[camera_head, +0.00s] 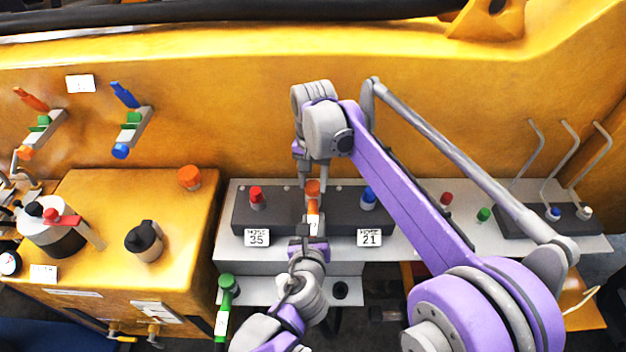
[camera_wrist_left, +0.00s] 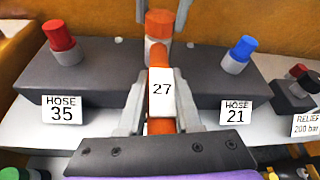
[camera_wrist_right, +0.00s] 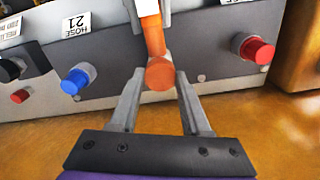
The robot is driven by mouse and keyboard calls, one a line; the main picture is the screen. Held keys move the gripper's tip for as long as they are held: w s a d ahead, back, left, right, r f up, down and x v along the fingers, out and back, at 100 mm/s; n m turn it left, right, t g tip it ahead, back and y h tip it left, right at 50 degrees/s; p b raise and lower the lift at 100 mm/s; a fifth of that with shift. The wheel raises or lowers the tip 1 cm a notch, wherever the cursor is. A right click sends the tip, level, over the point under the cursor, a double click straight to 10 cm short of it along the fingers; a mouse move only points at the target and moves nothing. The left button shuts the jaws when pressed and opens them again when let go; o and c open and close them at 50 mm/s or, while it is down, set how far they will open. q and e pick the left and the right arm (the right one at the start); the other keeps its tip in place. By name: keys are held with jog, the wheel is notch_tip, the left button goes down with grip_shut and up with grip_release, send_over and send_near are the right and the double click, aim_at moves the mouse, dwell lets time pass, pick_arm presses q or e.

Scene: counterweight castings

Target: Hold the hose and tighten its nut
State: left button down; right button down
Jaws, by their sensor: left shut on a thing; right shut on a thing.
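The orange hose (camera_wrist_left: 160,127) with a white label "27" stands at the middle of the dark manifold block (camera_head: 285,222). My left gripper (camera_wrist_left: 160,105) is shut on the hose just around its label; it also shows low in the head view (camera_head: 312,228). The orange nut (camera_wrist_left: 159,23) is at the hose's far end, over a grey fitting on the block. It also shows in the right wrist view (camera_wrist_right: 160,73). My right gripper (camera_wrist_right: 160,78) comes from above and is shut on the nut. The nut's seat is partly hidden.
A red cap (camera_head: 256,195) by plate "HOSE 35" and a blue cap (camera_head: 368,196) by plate "HOSE 21" flank the hose closely. A green-ended hose (camera_head: 226,290) hangs at lower left. The yellow housing (camera_head: 240,110) rises behind. A dark block with hooked rods (camera_head: 556,218) stands at right.

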aim_at(313, 185)
jog(key=shift+c, duration=1.8)
grip_release()
jog(key=shift+r, duration=0.1)
notch_tip(313, 185, up, 12)
pick_arm(q)
jog(key=c, duration=0.5)
grip_release()
